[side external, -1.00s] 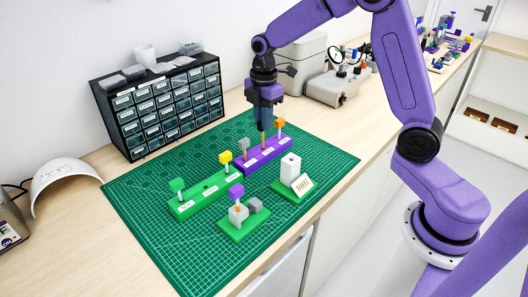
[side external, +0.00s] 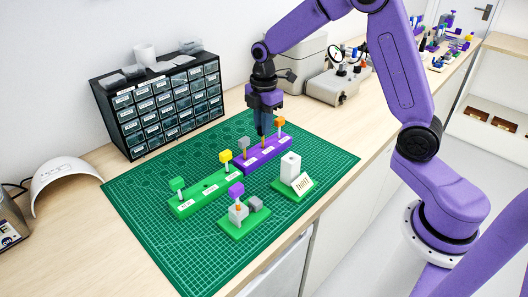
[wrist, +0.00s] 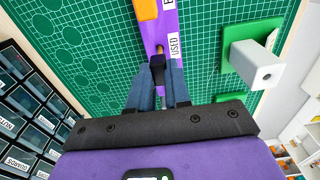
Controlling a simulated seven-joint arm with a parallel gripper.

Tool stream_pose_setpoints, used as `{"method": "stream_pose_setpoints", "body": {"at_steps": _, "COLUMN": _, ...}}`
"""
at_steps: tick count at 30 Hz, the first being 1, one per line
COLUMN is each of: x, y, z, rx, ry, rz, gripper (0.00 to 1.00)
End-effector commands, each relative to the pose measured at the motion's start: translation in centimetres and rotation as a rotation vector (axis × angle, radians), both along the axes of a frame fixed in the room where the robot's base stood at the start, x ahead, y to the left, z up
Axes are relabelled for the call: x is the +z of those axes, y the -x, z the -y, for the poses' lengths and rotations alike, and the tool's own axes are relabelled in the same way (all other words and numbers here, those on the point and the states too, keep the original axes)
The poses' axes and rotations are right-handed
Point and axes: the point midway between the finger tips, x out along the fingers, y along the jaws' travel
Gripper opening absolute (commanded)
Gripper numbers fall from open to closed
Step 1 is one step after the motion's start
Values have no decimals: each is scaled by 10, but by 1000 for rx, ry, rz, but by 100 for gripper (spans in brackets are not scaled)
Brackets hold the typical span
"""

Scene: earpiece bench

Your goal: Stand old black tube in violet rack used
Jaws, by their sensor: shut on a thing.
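The violet rack (side external: 254,159) lies on the green mat, with a grey-capped piece (side external: 244,143) toward its left end and an orange-capped piece (side external: 280,121) at its right end. My gripper (side external: 262,132) is over the rack's middle, pointing down and shut on the black tube. Its black cap (wrist: 157,70) shows between the fingertips in the wrist view, beside the USED label. In the side view the fingers mostly hide the cap; a thin amber stem shows below, upright at the rack's top. I cannot tell how deep it sits.
A green rack (side external: 205,192) with green- and yellow-capped pieces adjoins on the left. A green stand with a violet-capped piece (side external: 236,190) and a white block stand with a card (side external: 303,184) are in front. A drawer cabinet (side external: 160,105) stands behind.

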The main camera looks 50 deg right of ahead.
Motion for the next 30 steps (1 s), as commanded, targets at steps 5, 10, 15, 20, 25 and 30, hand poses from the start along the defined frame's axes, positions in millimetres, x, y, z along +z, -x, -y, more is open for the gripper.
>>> {"method": "stream_pose_setpoints", "body": {"at_steps": 5, "x": -3, "y": 0, "z": 0, "rx": 0, "ry": 0, "rz": 0, "gripper": 0}}
{"method": "stream_pose_setpoints", "body": {"at_steps": 10, "x": -4, "y": 0, "z": 0, "rx": 0, "ry": 0, "rz": 1, "gripper": 0}}
{"method": "stream_pose_setpoints", "body": {"at_steps": 15, "x": -4, "y": 0, "z": 0, "rx": 0, "ry": 0, "rz": 1, "gripper": 34}}
{"method": "stream_pose_setpoints", "body": {"at_steps": 20, "x": -4, "y": 0, "z": 0, "rx": 0, "ry": 0, "rz": 1, "gripper": 47}}
{"method": "stream_pose_setpoints", "body": {"at_steps": 25, "x": -4, "y": 0, "z": 0, "rx": 0, "ry": 0, "rz": 1, "gripper": 47}}
{"method": "stream_pose_setpoints", "body": {"at_steps": 30, "x": 8, "y": -1, "z": 0, "rx": 0, "ry": -1, "rz": 5, "gripper": 47}}
